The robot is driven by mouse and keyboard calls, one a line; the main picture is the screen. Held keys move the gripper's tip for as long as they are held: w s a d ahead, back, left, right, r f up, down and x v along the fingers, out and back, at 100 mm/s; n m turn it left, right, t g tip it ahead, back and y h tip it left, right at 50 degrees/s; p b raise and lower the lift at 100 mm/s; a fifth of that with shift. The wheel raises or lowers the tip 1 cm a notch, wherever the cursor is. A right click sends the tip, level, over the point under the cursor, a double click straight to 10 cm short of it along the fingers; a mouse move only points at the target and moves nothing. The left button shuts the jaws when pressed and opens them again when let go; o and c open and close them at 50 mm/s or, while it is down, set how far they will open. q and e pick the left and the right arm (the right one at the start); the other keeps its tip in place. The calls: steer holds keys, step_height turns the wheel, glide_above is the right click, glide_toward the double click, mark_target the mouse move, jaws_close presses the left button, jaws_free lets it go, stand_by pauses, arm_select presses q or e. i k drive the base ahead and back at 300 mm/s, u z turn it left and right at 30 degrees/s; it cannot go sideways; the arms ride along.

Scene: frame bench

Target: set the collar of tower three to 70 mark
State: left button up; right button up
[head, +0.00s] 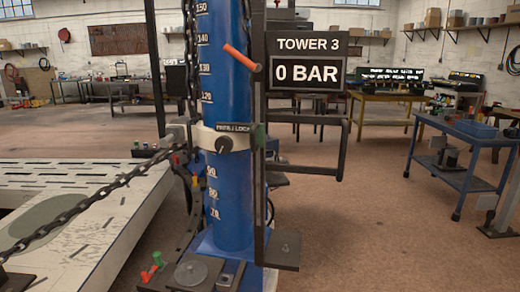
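Tower three is a blue column (232,210) in the middle of the head view, with white marks from 150 near the top down to 70 near the foot. The pale collar (203,137) is around the column between the 120 and 90 marks and covers the marks there. On the collar are a black knob (223,144) and a label reading FREE / LOCK (234,127); I cannot tell which side the knob points to. The 70 mark (214,213) shows below, clear of the collar. Neither gripper is in view.
A sign (306,60) reads TOWER 3, 0 BAR. A lever with an orange-red grip (240,57) juts out beside the column. A black frame (335,150) stands out to the right. A chain (90,200) crosses the pale platform (75,225) at left. A blue cart (462,140) stands right; floor between is clear.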

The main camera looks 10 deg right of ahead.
mark_target(206, 138)
steer(key=u, duration=1.2)
steer(key=i, duration=1.05)
steer(key=z, duration=0.2)
